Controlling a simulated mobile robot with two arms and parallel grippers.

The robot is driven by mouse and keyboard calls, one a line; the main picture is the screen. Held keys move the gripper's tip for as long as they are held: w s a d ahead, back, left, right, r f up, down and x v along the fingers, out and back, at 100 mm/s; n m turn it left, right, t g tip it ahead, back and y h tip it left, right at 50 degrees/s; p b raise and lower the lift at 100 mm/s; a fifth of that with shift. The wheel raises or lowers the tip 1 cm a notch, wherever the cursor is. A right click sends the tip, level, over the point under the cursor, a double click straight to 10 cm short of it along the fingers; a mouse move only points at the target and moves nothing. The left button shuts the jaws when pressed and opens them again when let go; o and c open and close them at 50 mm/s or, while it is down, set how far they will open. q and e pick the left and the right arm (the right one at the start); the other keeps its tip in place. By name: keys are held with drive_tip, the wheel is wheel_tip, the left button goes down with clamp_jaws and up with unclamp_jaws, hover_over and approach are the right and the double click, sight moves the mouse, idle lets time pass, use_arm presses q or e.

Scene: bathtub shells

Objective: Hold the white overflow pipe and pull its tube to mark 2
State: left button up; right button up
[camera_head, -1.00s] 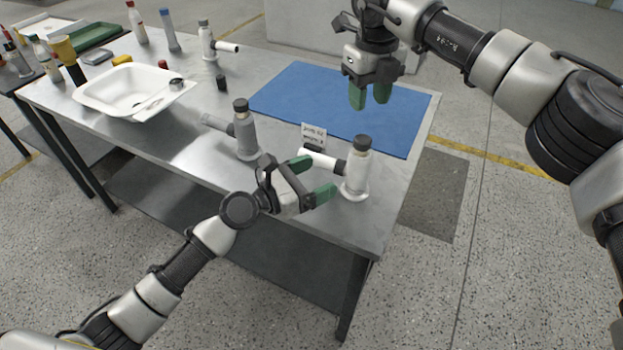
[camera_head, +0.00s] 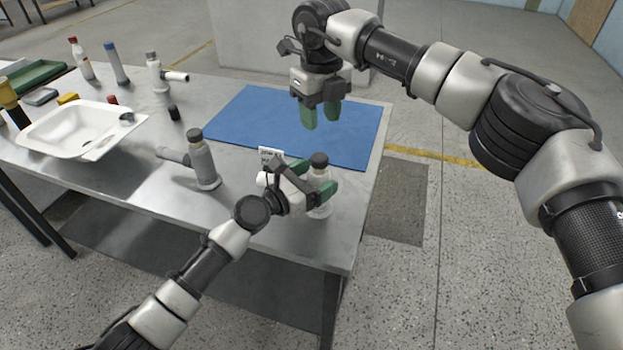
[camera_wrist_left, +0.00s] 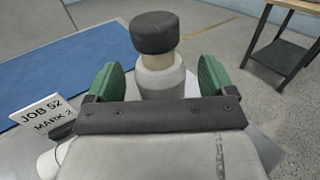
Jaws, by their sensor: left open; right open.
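The white overflow pipe (camera_head: 321,205) stands upright near the table's right front corner, with a black cap on top. In the left wrist view the pipe (camera_wrist_left: 160,82) stands between the green fingers. My left gripper (camera_head: 318,183) is open around its upper body, and I cannot tell whether the fingers touch it. The pipe's white side tube (camera_head: 264,179) points left, mostly hidden behind my gripper. A small card (camera_wrist_left: 42,117) beside it reads "JOB 52 MARK 2". My right gripper (camera_head: 320,115) is open and empty above the blue mat, fingers down.
A grey pipe with a side tube (camera_head: 203,165) stands left of my left gripper. The blue mat (camera_head: 240,115) lies bare behind. A white basin (camera_head: 45,135) sits on the left, with another white pipe (camera_head: 155,75) and several bottles behind it.

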use_arm(q)
drive_tip(key=c, duration=1.1)
use_arm(e)
drive_tip(key=shift+o, duration=1.5)
drive_tip(key=shift+a+f, duration=0.1)
drive_tip(key=shift+f, duration=0.05)
drive_tip(key=shift+o, duration=0.6)
drive_tip(key=a+f+y, duration=0.1)
drive_tip(key=y, duration=0.1)
drive_tip(key=s+a+f+g+y, duration=0.1)
drive_tip(key=s+a+f+y, duration=0.1)
drive_tip(key=a+y, duration=0.1)
drive_tip(key=shift+s+f+m+g+y, duration=0.1)
drive_tip(key=shift+f+m+g+y, duration=0.2)
drive_tip(key=shift+m, duration=0.1)
drive_tip(key=a+r+m+y, duration=0.1)
drive_tip(key=r+m+y, duration=0.1)
drive_tip(key=m+y, duration=0.5)
drive_tip(key=m+t+h, duration=0.1)
drive_tip(key=m+t, duration=1.4)
drive_tip(key=m, duration=1.2)
approach(326, 162)
drive_tip(key=x, duration=1.2)
